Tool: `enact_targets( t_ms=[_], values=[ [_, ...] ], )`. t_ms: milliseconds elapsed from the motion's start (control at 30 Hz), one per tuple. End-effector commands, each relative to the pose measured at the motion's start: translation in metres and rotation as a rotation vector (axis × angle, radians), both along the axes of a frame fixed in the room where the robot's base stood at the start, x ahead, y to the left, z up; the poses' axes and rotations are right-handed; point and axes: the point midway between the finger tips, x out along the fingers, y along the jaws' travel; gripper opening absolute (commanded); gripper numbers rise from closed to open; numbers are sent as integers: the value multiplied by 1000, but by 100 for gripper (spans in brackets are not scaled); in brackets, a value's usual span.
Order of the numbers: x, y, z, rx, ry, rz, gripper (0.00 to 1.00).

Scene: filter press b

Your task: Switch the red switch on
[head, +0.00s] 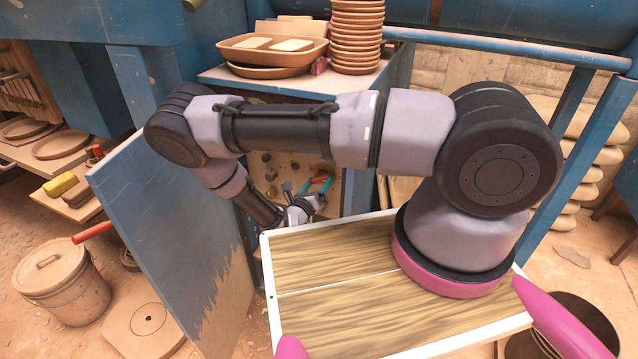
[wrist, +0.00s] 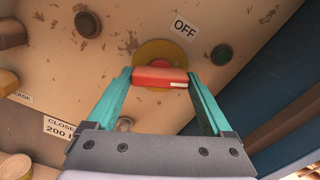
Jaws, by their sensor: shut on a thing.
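The red switch (wrist: 160,76) is a bar-shaped handle on a round yellow plate (wrist: 158,52), set in a worn beige control panel (wrist: 50,75). In the wrist view the handle lies roughly across the picture, with a small pale mark at its right end. An OFF label (wrist: 185,26) is above and right of it. My gripper (wrist: 160,80) has its teal fingers on either end of the handle, shut on it. In the head view my gripper (head: 321,186) is at the panel inside the blue cabinet; the switch is too small there to read its setting.
A dark round knob (wrist: 221,54) is right of the switch, and other knobs sit at left. A CLOSE label (wrist: 60,126) is at lower left. An open blue door (head: 170,220) stands left of my arm. Stacked clay plates (head: 357,35) are on the cabinet top.

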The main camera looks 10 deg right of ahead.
Motion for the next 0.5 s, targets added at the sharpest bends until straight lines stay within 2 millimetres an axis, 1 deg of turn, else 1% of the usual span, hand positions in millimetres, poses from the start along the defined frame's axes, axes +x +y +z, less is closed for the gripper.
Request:
enact_targets(
  t_ms=[500],
  values=[
    [0, 1, 0, 284, -207, 1, 29]
  ],
)
